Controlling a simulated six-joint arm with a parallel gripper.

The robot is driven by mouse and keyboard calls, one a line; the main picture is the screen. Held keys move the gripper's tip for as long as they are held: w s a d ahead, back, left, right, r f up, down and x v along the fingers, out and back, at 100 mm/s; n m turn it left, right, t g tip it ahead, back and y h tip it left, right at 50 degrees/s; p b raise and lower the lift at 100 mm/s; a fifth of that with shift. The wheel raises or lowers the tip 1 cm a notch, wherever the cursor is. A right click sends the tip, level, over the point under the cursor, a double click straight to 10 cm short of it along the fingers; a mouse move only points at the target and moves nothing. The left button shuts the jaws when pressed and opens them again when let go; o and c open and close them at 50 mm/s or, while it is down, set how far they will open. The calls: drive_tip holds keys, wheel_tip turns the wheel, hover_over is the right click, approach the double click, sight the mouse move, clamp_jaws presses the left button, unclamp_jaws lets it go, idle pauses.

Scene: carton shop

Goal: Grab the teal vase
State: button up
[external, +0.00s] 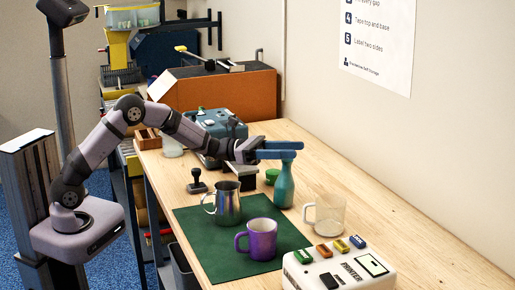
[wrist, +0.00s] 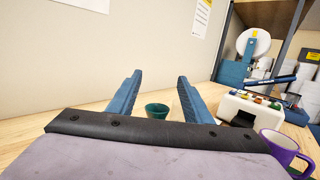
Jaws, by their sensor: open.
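The teal vase (external: 285,188) stands upright on the wooden bench, right of the metal pitcher, with a narrow neck and wider body. My gripper (external: 280,149) is open and empty, its two blue fingers at the height of the vase's top and overlapping it in the external view. In the wrist view the vase's flared rim (wrist: 157,110) shows between the two fingers of my gripper (wrist: 158,80), low in the gap. The rest of the vase is hidden there by my palm. I cannot tell whether a finger touches it.
A metal pitcher (external: 227,205) and purple mug (external: 262,240) stand on a green mat (external: 205,235). A clear glass mug (external: 325,217) is close right of the vase. A white printer (external: 345,268) is at the front. A black stamp (external: 197,183) stands left; the wall is behind.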

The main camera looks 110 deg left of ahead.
sight(289, 164)
wheel_tip(289, 164, down, 5)
drive_tip(key=shift+r+p, duration=0.2)
drive_tip(key=shift+p, duration=0.25)
drive_tip(key=w, duration=0.3)
drive_tip(key=shift+r+p, duration=0.25)
drive_tip(key=shift+p, duration=0.05)
clamp_jaws()
